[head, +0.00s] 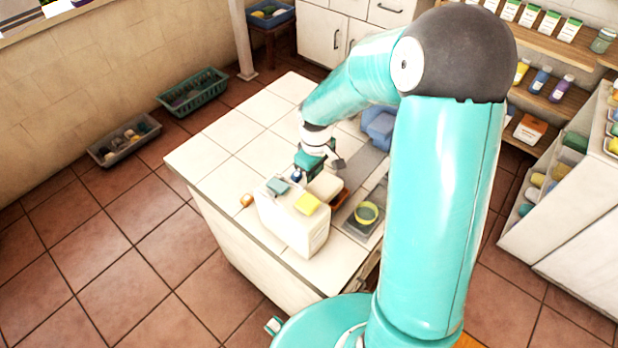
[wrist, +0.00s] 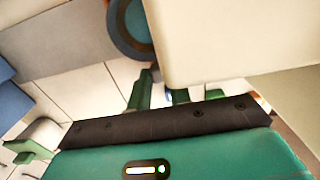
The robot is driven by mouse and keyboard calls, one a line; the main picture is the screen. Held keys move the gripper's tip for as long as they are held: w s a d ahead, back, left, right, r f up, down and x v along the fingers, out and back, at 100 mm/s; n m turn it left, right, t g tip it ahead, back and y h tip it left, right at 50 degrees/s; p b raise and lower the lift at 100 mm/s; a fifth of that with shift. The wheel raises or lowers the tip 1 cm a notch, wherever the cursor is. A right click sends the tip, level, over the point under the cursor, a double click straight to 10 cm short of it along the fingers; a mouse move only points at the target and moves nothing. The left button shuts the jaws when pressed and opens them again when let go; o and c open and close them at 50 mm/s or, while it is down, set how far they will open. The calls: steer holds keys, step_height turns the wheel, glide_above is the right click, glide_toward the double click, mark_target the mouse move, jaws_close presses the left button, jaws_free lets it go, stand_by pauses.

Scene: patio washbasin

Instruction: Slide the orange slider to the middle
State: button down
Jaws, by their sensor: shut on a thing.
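I cannot make out the orange slider for certain. A small orange piece (head: 247,200) is on the tiled counter, left of a white box, and an orange-brown patch (head: 340,198) shows right of the box. My gripper (head: 318,163) is low over the counter, just behind the box. In the wrist view my gripper's green fingers (wrist: 172,96) are partly hidden by a large cream block (wrist: 215,40). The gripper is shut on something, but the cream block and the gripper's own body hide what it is.
The white box (head: 290,222) carries a teal sponge (head: 277,186) and a yellow sponge (head: 306,204). A yellow-green round dish (head: 367,213) is right of it. A blue container (head: 379,126) stands behind my gripper. The counter's left tiles (head: 215,150) are clear.

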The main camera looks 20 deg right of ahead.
steer(key=w+d, duration=0.1)
steer(key=d, duration=0.1)
steer(key=w+d, duration=0.3)
steer(key=d, duration=0.2)
steer(key=shift+w, duration=0.4)
steer(key=c, duration=1.3)
jaws_free()
steer(key=shift+s+a, duration=0.1)
